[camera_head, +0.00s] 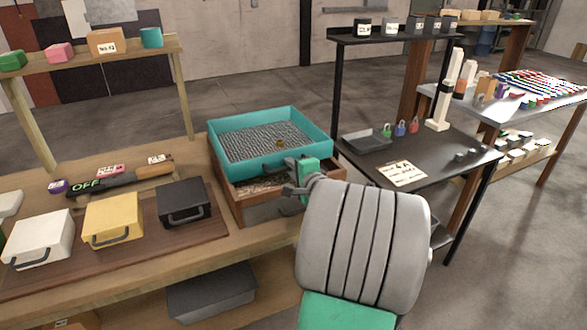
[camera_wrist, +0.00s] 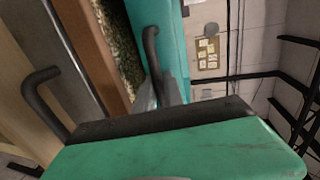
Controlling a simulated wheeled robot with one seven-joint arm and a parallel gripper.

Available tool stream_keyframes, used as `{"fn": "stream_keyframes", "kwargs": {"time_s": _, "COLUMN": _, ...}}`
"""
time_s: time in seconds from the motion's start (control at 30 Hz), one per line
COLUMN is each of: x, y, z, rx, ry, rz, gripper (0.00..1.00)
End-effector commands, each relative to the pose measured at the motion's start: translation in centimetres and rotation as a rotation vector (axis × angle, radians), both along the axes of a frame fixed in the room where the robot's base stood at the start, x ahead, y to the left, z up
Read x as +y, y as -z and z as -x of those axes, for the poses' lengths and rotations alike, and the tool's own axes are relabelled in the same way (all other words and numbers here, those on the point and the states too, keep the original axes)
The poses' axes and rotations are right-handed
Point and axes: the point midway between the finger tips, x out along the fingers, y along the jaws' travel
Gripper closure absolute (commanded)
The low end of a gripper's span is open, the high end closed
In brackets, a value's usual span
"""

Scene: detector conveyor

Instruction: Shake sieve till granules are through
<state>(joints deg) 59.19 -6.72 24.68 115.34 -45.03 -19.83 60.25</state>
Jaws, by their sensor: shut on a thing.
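The sieve (camera_head: 235,131) is a teal rectangular frame with a grey mesh floor. It sits over a brown wooden box (camera_head: 224,194), and granules show in the box below its rim. One small brownish-gold lump (camera_head: 280,143) lies on the mesh toward the right. The exact grip point is partly hidden by my wrist.
White, yellow (camera_head: 112,218) and black (camera_head: 184,201) lidded boxes stand on the bench at left. A black table (camera_head: 440,150) with a grey tray (camera_head: 364,142) and small padlocks stands at right.

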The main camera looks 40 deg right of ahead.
Motion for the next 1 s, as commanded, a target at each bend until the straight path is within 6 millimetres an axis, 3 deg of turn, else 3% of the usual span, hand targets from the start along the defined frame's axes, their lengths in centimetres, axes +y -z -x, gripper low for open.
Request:
{"fn": "stream_keyframes", "kwargs": {"time_s": 0.13, "x": 0.0, "y": -0.3, "z": -0.1, "rx": -0.005, "ry": -0.002, "rz": 0.004, "gripper": 0.79}}
{"fn": "stream_keyframes", "kwargs": {"time_s": 0.37, "x": -0.1, "y": -0.3, "z": 0.1, "rx": -0.004, "ry": 0.001, "rz": 0.003, "gripper": 0.79}}
{"fn": "stream_keyframes", "kwargs": {"time_s": 0.73, "x": 1.5, "y": -1.6, "z": 6.4, "rx": -0.005, "ry": 0.007, "rz": 0.005, "gripper": 0.79}}
{"fn": "stream_keyframes", "kwargs": {"time_s": 1.0, "x": 2.1, "y": -1.8, "z": 7.4, "rx": -0.004, "ry": 0.001, "rz": 0.003, "gripper": 0.79}}
